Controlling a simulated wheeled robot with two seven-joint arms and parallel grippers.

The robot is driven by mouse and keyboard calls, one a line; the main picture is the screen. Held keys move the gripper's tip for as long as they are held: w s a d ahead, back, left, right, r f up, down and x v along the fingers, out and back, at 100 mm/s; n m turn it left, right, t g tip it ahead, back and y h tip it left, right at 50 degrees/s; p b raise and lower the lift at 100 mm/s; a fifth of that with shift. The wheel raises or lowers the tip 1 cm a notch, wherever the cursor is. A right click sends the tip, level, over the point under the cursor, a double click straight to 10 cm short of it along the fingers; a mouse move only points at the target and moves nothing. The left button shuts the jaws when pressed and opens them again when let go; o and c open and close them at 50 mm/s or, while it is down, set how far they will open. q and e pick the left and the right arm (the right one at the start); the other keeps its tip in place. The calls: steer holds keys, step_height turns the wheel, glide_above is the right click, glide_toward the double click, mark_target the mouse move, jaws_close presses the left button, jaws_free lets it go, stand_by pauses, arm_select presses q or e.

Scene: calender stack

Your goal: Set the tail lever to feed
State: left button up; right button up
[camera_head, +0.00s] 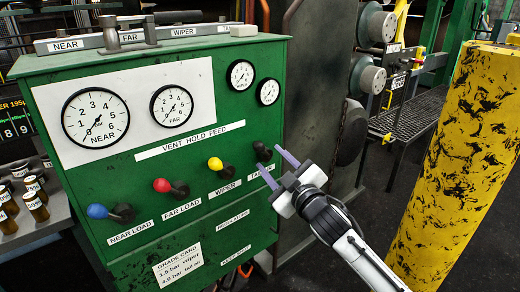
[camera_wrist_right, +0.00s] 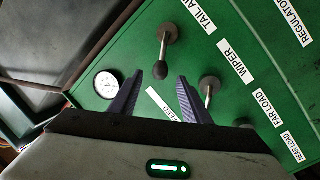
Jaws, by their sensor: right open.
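The tail lever (camera_head: 262,150) is the dark-knobbed lever at the right end of the lever row on the green panel (camera_head: 150,235). In the right wrist view the tail lever (camera_wrist_right: 166,36) has a metal stem and a dark knob, beside the "TAIL A…" label. My right gripper (camera_head: 276,167) is open, its fingers pointing at the panel close to this lever. In the wrist view the knob shows just ahead of the gap between the fingertips (camera_wrist_right: 159,77); contact cannot be told. A "VENT HOLD FEED" strip (camera_head: 190,141) sits above the levers. My left gripper is out of view.
The wiper lever (camera_head: 216,164) with a yellow knob, the far load lever (camera_head: 162,185) with red and the near load lever (camera_head: 97,211) with blue stand to the left. Gauges (camera_head: 96,117) are above. A yellow post (camera_head: 455,150) stands at right.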

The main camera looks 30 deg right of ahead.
mark_target(262, 151)
steer(key=w, duration=0.2)
steer(key=w+d, duration=0.1)
steer(key=w, duration=0.5)
steer(key=shift+d, duration=0.15)
steer(key=shift+f, duration=0.1)
jaws_close()
